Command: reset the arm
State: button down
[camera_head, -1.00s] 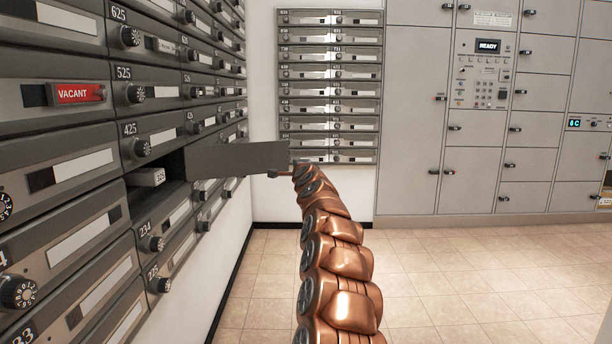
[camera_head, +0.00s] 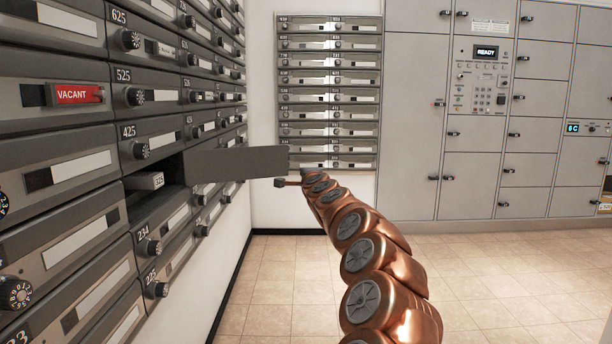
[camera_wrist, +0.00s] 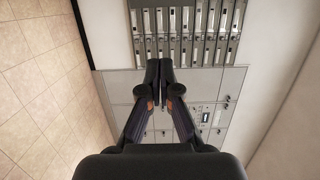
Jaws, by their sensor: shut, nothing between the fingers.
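My copper arm (camera_head: 365,250) reaches forward from the lower right of the head view. Its far end, with my gripper (camera_head: 282,183), is small there and sits just below the free end of an open mailbox door (camera_head: 235,163). In the wrist view my gripper (camera_wrist: 158,68) has its two dark fingers together, with nothing between them. The wrist view is turned, with the far mailbox panel at the top. I cannot tell from the head view whether the gripper touches the door.
A mailbox bank (camera_head: 65,165) fills the left. A second mailbox panel (camera_head: 330,95) hangs on the far wall. Grey parcel lockers (camera_head: 410,120) stand at the right. The tiled floor (camera_head: 500,270) is clear.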

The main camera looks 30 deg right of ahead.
jog(key=shift+s+a, duration=0.15)
jog(key=shift+s, duration=0.2)
